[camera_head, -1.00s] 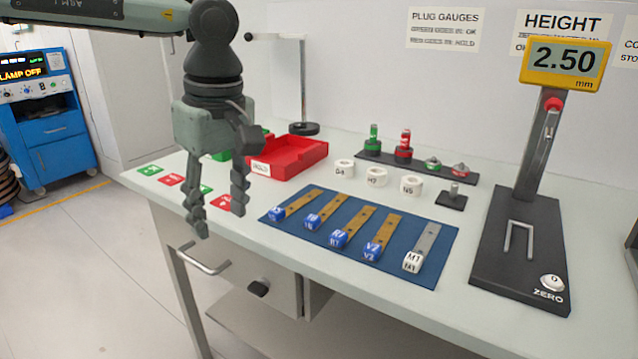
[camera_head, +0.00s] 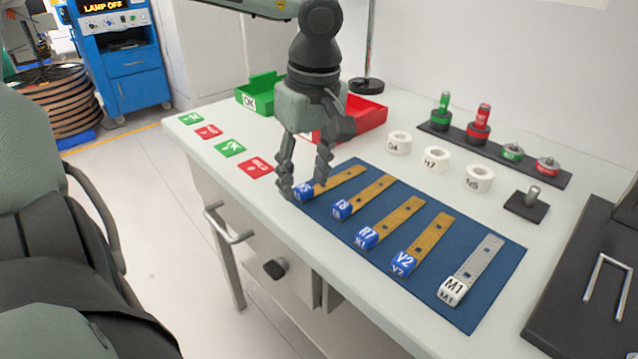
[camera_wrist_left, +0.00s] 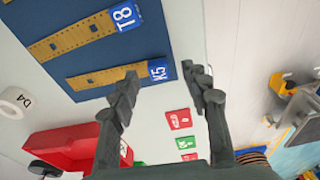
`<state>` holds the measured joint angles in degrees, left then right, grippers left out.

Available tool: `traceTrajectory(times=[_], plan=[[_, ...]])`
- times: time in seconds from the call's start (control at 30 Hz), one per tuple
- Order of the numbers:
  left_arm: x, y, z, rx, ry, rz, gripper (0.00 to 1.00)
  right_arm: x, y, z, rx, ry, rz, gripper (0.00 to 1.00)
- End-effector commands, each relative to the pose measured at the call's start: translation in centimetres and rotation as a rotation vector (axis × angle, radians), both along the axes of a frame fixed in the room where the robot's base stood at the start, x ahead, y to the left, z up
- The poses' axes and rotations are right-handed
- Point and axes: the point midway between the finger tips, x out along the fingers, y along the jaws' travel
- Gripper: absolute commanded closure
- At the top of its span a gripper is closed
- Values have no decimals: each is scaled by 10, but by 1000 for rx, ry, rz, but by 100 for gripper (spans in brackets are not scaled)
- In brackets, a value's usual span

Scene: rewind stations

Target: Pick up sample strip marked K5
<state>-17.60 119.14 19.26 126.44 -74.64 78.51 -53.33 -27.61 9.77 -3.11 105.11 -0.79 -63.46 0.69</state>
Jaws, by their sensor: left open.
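The K5 strip, a brass-coloured strip with a blue tag, lies at the left end of the blue mat (camera_head: 400,205). In the head view its brass part (camera_head: 340,178) shows, and my gripper partly covers its tag. My left gripper (camera_head: 304,180) is open and empty, pointing down by the tag. In the left wrist view its fingertips (camera_wrist_left: 164,76) appear on either side of the tag's end; whether they are at strip height I cannot tell. My right gripper is out of view.
Strip T8 (camera_head: 370,190) lies just right of K5, then R7 (camera_head: 395,218), V2 (camera_head: 430,240) and silver M1 (camera_head: 478,265). A red tray (camera_head: 365,112) and a green tray (camera_head: 262,90) stand behind. White rings, including D4 (camera_head: 399,143), stand behind the mat.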

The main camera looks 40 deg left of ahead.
Motion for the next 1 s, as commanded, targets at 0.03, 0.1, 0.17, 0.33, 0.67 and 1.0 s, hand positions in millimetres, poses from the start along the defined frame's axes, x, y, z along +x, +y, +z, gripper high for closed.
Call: traceTrajectory(times=[0.03,0.1,0.17,0.33,0.67,1.0], plan=[[-1,1,-6,0,3,-1,53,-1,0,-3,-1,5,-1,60],[0,1,-12,-1,2,-1,53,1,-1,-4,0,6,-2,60],[0,2,-13,-1,0,-1,53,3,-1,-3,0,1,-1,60],[0,2,-13,0,-1,-1,53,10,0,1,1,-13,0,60],[0,2,-13,0,-1,-1,92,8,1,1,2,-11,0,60],[0,2,-12,1,-1,-1,100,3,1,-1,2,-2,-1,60]])
